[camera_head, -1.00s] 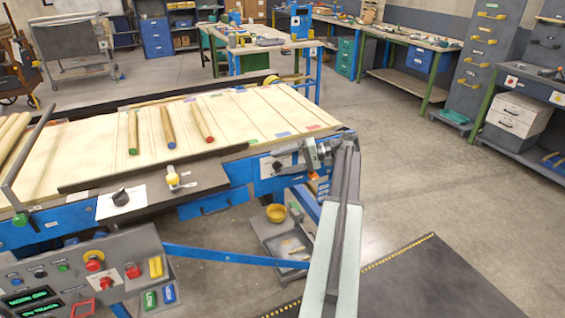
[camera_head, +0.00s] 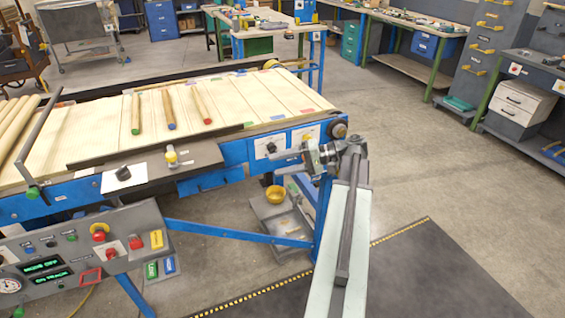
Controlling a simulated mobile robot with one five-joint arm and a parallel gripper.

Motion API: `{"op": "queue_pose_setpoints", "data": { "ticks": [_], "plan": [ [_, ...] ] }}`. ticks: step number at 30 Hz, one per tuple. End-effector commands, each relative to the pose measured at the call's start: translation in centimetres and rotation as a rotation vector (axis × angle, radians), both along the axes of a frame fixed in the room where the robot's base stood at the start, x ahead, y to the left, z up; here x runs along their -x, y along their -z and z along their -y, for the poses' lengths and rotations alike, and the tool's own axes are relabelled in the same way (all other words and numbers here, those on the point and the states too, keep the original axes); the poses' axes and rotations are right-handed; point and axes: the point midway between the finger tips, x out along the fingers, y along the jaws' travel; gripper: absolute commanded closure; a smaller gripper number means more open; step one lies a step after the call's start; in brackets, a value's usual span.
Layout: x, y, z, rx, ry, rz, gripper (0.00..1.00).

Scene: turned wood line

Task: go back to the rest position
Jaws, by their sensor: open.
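My arm rises from the bottom of the view, and my gripper (camera_head: 280,156) sits at its end, pointing left at the front right corner of the slatted wooden line (camera_head: 260,105). Its jaws are open and nothing shows between them. Three turned wood pieces lie apart on the slats: one with a green end (camera_head: 136,113), one with a blue end (camera_head: 169,108) and one with a red end (camera_head: 201,104). My gripper is to the right of these pieces and in front of the line's edge.
A control panel (camera_head: 85,250) with buttons stands at lower left. More rods (camera_head: 12,125) lie at the far left. Open floor (camera_head: 420,180) lies to the right, with a dark mat (camera_head: 440,280) at lower right.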

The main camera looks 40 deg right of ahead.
Motion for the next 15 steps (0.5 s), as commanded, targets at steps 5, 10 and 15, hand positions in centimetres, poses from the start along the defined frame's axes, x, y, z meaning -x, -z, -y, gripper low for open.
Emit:
{"op": "queue_pose_setpoints", "data": {
  "ticks": [5, 10, 15],
  "plan": [
    [-0.1, 0.0, -0.2, 0.0, -0.003, 0.0, 0.46],
    [-0.6, 0.3, -1.1, 0.01, -0.018, -0.019, 0.46],
    [-4.0, 3.1, -8.5, 0.117, -0.127, -0.177, 0.46]
  ]
}}
